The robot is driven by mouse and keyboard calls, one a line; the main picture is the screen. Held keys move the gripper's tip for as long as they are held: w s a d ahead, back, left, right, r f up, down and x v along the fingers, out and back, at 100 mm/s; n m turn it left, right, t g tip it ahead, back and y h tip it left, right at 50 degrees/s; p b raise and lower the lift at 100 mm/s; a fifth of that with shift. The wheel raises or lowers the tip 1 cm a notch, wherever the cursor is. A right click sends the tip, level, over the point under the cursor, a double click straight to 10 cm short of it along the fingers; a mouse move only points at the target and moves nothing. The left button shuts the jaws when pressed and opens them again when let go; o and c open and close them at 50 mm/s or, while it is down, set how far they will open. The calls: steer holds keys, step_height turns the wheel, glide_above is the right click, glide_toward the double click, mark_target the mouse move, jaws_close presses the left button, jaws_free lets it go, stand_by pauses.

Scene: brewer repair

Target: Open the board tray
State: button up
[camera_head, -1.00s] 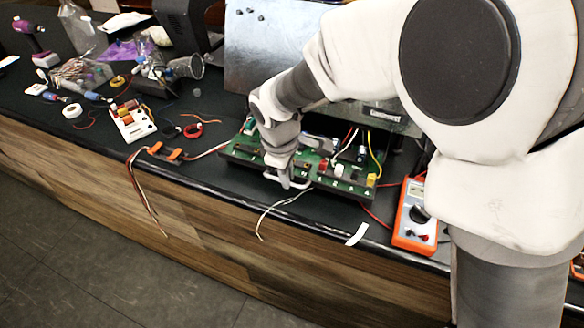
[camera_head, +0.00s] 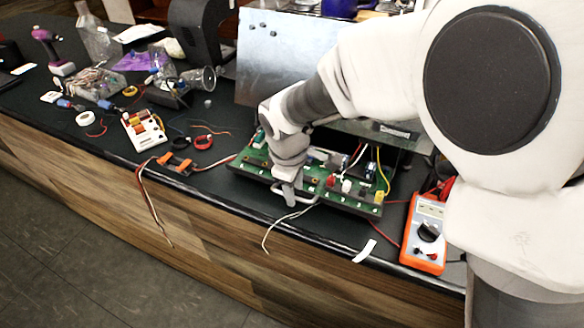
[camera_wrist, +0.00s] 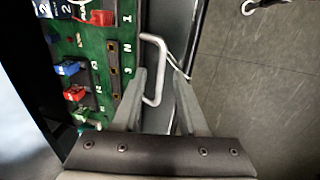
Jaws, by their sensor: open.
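The board tray (camera_head: 350,205) is a green circuit board with numbered slots, coloured connectors and wires, jutting out of the metal brewer housing toward the counter's front edge. It also shows in the wrist view (camera_wrist: 112,85). A pale U-shaped handle (camera_wrist: 161,70) sticks out from its front edge. My gripper (camera_head: 288,200) is at the tray's front edge. In the wrist view my gripper (camera_wrist: 158,90) is open, with one finger on each side of the lower end of the handle. I cannot tell whether the fingers touch it.
An orange multimeter (camera_head: 426,232) stands right of the tray at the counter edge. Orange wire connectors (camera_head: 175,163), a white terminal block (camera_head: 144,130) and loose wires lie to the left. A white strip (camera_head: 365,250) lies in front. Open floor lies before the counter.

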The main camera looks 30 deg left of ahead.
steer(key=s+r, duration=0.3)
steer(key=r, duration=1.3)
steer(key=shift+d+r+p, duration=0.2)
steer(key=shift+p, duration=0.25)
steer(key=shift+d, duration=0.1)
steer(key=w+d+r+m+t, duration=0.15)
steer(key=d+m, duration=0.25)
steer(key=d, duration=0.6)
steer(key=w+d+r+m, duration=0.1)
steer(key=d+r+m, duration=0.25)
steer(key=d, duration=0.65)
steer(key=s+d+f+m+t, duration=0.1)
steer(key=s+d+m, duration=0.3)
steer(key=d+m, duration=0.2)
steer(key=s+d+f+m+t, duration=0.1)
steer(key=s+d+m, duration=0.3)
steer(key=d, duration=0.7)
steer(key=shift+f+m, duration=0.4)
steer(key=shift+m, duration=0.55)
steer(key=shift+s, duration=0.1)
